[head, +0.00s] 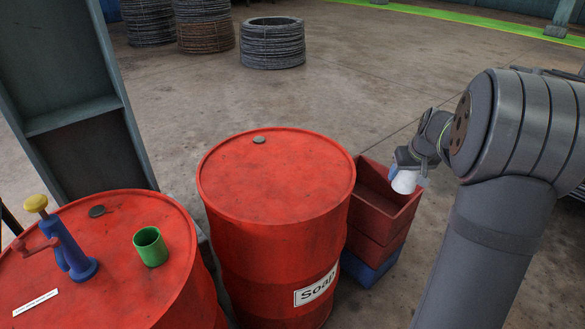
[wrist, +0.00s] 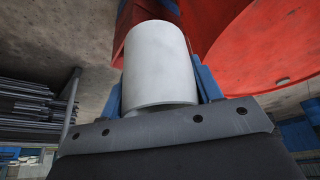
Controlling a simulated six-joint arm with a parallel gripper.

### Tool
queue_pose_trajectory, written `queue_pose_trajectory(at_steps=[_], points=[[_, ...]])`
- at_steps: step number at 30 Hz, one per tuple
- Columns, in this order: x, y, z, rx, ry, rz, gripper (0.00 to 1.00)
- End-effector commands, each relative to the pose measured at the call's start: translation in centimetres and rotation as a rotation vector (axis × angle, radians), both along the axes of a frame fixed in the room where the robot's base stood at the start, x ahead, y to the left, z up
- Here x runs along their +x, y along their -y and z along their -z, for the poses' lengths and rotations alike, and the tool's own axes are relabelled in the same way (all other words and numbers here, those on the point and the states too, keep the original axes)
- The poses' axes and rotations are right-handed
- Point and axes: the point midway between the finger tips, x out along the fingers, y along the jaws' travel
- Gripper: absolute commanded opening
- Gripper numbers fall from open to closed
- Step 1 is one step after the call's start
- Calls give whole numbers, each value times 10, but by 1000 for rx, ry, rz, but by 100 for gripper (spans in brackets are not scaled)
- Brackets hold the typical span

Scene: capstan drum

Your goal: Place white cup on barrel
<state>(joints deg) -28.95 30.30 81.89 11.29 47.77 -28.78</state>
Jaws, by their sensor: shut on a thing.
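The white cup (head: 404,182) is held in my gripper (head: 412,176), to the right of the middle red barrel and over the red crates in the head view. In the wrist view the cup (wrist: 160,65) sits between the two blue fingers of my gripper (wrist: 160,90), which is shut on it. The middle red barrel (head: 270,178), labelled "Soap", has a clear flat top apart from a small dark cap near its far edge. A red barrel top (wrist: 270,50) also shows at the right in the wrist view. The cup is apart from the barrel.
A second red barrel (head: 130,285) at the left bears a green cup (head: 150,247) and a blue hand pump (head: 72,250). Stacked red crates (head: 382,225) stand right of the middle barrel. A steel column (head: 85,130) rises behind. Wire coils (head: 272,45) lie farther back.

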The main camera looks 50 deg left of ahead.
Motion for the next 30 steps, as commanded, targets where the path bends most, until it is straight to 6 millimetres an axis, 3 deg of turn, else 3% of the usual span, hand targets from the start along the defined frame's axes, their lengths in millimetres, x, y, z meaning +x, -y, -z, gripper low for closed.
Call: queue_pose_trajectory(at_steps=[1, 3, 12, 18, 23, 30], points=[[-15, -24, -2, 1, 2, -52, 36], [-35, -52, -4, 2, 2, -117, 36], [-131, -152, -10, 4, 2, -377, 36], [-175, -186, -13, 7, 3, -481, 36], [-191, -198, -11, 6, 2, -514, 36], [-219, -238, 18, 5, 0, -521, 36]])
